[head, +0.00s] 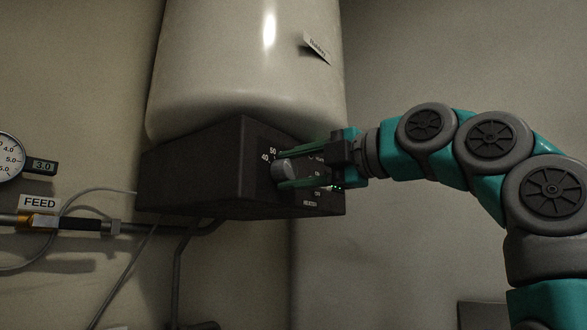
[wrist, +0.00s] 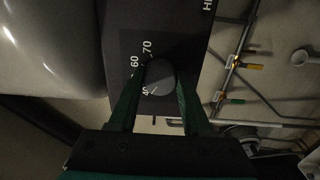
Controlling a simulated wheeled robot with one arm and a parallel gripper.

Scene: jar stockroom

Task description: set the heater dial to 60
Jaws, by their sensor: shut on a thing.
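The heater dial (head: 284,169) is a round grey knob on the face of a dark control box (head: 195,170) under the white heater tank (head: 245,65). My gripper (head: 285,166) reaches in from the right, its two green fingers shut on the dial from opposite sides. In the wrist view the dial (wrist: 160,76) sits between the fingertips (wrist: 161,80). The numbers 60 and 70 show beside it there, and 40 appears close to its lower left edge. In the head view 40 and 50 show at its upper left.
A round gauge (head: 8,157) with a 3.0 tag and a FEED label (head: 39,202) over a pipe are at the left. A thin cable hangs below the box.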

